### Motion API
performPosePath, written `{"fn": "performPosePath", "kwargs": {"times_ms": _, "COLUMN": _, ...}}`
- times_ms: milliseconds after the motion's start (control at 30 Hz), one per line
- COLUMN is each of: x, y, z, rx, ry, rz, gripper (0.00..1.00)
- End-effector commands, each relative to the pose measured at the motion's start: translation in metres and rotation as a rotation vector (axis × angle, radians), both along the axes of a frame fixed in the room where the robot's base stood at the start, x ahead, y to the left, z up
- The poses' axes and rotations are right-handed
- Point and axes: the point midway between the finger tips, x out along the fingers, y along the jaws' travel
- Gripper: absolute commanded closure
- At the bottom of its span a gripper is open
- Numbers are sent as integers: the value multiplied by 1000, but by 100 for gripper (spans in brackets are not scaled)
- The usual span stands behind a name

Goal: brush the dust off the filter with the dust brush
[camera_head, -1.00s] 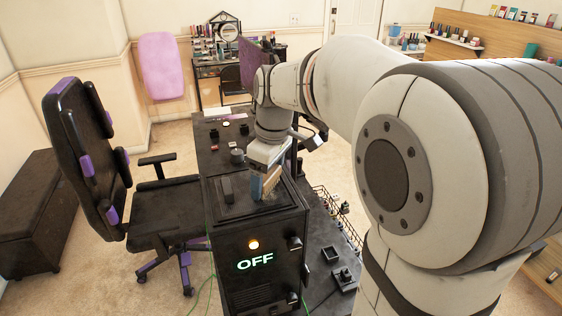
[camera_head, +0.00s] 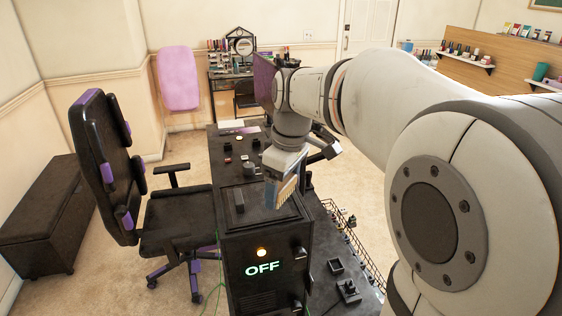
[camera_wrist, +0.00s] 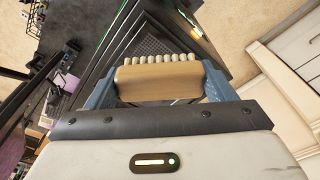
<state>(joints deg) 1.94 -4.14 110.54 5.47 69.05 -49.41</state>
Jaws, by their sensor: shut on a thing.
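My gripper (camera_head: 279,192) is shut on the dust brush (camera_head: 287,190), a pale wooden block with light bristles. In the wrist view the brush (camera_wrist: 158,82) lies across between the two blue-grey fingers, its row of bristles pointing away from the palm. The brush is over the right part of the top of a black box unit. A dark mesh panel, likely the filter (camera_wrist: 152,44), shows beyond the bristles in the wrist view. I cannot tell whether the bristles touch it, and I cannot make out dust.
The black box unit (camera_head: 233,272) has a lit orange lamp and a green "OFF" sign. A black-and-purple chair (camera_head: 180,215) stands to the left. A wire rack (camera_head: 353,243) is at the right.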

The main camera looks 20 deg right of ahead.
Motion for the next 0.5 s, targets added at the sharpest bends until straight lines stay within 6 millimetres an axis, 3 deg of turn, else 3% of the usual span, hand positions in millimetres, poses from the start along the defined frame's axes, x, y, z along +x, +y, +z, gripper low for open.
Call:
{"fn": "performPosePath", "kwargs": {"times_ms": 233, "x": 0, "y": 0, "z": 26, "rx": -1, "ry": -2, "rz": -1, "gripper": 48}}
{"fn": "performPosePath", "kwargs": {"times_ms": 500, "x": 0, "y": -1, "z": 34, "rx": -1, "ry": -1, "rz": -2, "gripper": 48}}
